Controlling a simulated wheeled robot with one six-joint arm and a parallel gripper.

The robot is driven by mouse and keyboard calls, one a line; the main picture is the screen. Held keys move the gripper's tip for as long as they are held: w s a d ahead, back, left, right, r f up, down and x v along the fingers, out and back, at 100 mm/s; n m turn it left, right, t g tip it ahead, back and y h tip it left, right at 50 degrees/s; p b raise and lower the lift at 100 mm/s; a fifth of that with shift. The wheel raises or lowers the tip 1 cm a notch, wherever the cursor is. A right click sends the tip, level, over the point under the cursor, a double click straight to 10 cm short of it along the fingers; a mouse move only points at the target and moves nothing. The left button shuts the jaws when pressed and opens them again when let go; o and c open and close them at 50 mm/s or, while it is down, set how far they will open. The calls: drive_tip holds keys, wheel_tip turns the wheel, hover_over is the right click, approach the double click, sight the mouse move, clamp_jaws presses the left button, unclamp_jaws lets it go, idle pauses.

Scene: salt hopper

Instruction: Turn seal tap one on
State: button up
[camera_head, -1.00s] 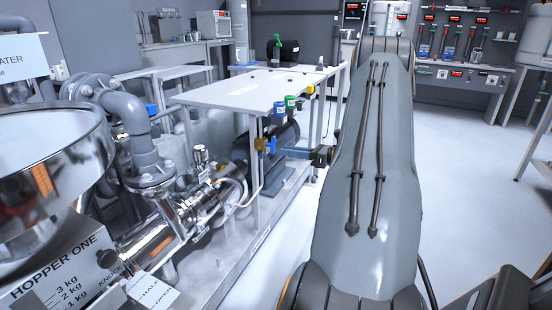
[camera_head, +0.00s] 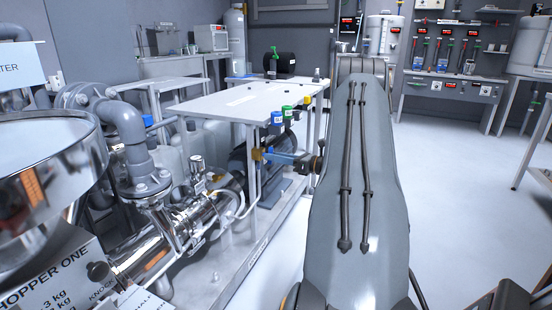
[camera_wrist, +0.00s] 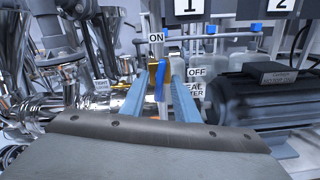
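Seal tap one has a brass body (camera_wrist: 154,70) and a blue lever handle (camera_wrist: 160,82). In the wrist view an ON label (camera_wrist: 156,38) is above it, and OFF (camera_wrist: 195,72) and partly covered seal water labels are to its right. My gripper (camera_wrist: 159,76) is open, with one blue finger on each side of the handle. The handle looks upright in that view, and I cannot tell whether either finger touches it. In the head view my gripper (camera_head: 273,156) reaches the tap's brass body (camera_head: 257,154) from the right; the handle is mostly hidden by the fingers there.
A white tabletop (camera_head: 240,103) stands just above and behind the tap. Shiny pipework (camera_head: 170,225) and the hopper one bowl (camera_head: 45,160) are at the left. A dark motor (camera_wrist: 262,98) is right of the tap. The floor (camera_head: 440,190) at the right is clear.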

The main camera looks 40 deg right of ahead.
drive_tip(key=shift+c, duration=0.3)
clamp_jaws()
drive_tip(key=shift+n, duration=1.3)
drive_tip(key=shift+o, duration=0.3)
unclamp_jaws()
drive_tip(key=shift+s, duration=0.1)
drive_tip(key=p+v, duration=0.1)
drive_tip(key=v, duration=0.6)
drive_tip(key=shift+s, duration=0.35)
drive_tip(key=shift+d, duration=0.15)
